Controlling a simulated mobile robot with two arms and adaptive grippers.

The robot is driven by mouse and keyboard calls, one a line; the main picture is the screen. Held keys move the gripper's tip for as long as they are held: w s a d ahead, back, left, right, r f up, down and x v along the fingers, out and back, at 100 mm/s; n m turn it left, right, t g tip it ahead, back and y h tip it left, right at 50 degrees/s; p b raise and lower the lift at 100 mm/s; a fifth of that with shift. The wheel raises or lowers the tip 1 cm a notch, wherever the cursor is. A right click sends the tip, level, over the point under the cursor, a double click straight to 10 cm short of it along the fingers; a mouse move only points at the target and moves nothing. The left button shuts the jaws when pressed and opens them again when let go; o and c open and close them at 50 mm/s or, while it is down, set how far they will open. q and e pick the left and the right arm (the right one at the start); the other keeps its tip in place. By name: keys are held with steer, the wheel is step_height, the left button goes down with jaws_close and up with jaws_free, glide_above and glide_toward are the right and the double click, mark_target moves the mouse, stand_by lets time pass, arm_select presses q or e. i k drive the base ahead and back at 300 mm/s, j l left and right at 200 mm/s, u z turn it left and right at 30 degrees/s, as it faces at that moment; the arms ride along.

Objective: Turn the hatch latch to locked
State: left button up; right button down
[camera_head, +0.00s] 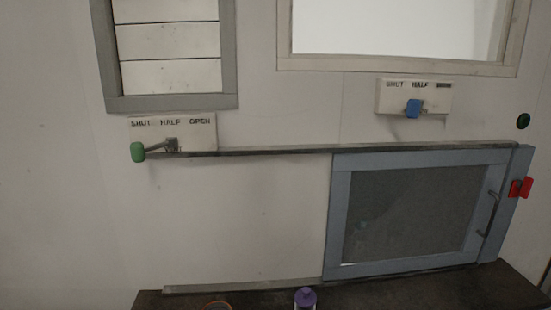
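The hatch is a sliding panel with a blue-grey frame (340,215) and a dark mesh-like pane, at the right end of its rails. A bent dark handle (490,214) is on its right side. The red latch (521,187) sits at the right, on the blue-grey upright beside the hatch. The latch is small here, and I cannot tell which way it is turned. Neither of my grippers shows in the head view.
A green-knobbed lever (138,152) points left under a SHUT/HALF/OPEN plate. A blue knob (414,107) sits on a second plate. A dark green button (523,121) is on the wall. A purple-topped object (305,297) stands on the dark counter (390,293) below.

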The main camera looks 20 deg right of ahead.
mark_target(525, 186)
steer(key=z, duration=2.15)
